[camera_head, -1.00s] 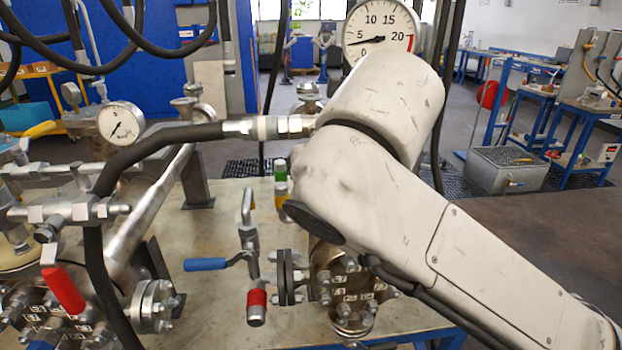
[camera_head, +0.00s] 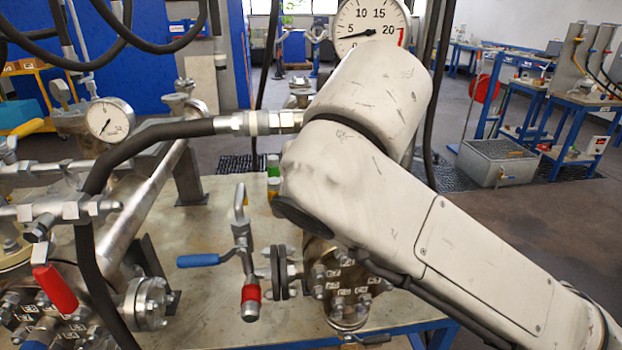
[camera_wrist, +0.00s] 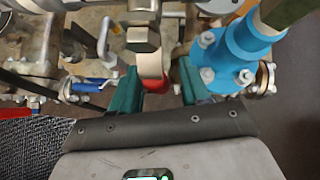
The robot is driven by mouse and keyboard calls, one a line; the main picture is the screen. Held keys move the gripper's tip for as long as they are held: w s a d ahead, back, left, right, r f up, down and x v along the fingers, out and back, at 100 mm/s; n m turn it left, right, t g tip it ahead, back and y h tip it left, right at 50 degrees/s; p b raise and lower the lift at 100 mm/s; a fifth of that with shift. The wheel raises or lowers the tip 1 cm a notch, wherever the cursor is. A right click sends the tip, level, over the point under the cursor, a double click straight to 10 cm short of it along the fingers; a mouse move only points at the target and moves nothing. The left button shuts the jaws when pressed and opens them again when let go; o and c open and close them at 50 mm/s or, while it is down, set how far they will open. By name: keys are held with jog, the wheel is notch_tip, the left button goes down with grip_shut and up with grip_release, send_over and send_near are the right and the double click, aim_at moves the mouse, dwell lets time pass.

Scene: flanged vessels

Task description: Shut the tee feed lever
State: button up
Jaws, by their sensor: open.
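A blue-handled lever (camera_head: 199,261) points left from a small steel tee of pipe fittings (camera_head: 243,240) on the bench. The tee has a bent pipe on top and a red-banded end (camera_head: 250,300) below. I cannot tell for certain that this is the tee feed lever. In the wrist view a blue handle (camera_wrist: 88,84) shows left of my gripper. My gripper (camera_wrist: 158,92) has two teal fingers, apart, with a red part (camera_wrist: 155,83) under a steel fitting showing between them. I cannot tell whether they touch it. In the head view my arm hides the gripper.
A red lever (camera_head: 55,288) and a flanged vessel stand at the left. A black hose (camera_head: 160,133) crosses above the bench. A bolted flange (camera_head: 345,290) sits right of the tee. A blue flange (camera_wrist: 228,55) is close right of my gripper. Bare bench plate (camera_head: 200,315) lies in front.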

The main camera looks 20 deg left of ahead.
jog(key=v, duration=1)
jog(key=shift+s+d+r, duration=0.2)
jog(key=shift+d+r, duration=0.05)
dwell(1.0)
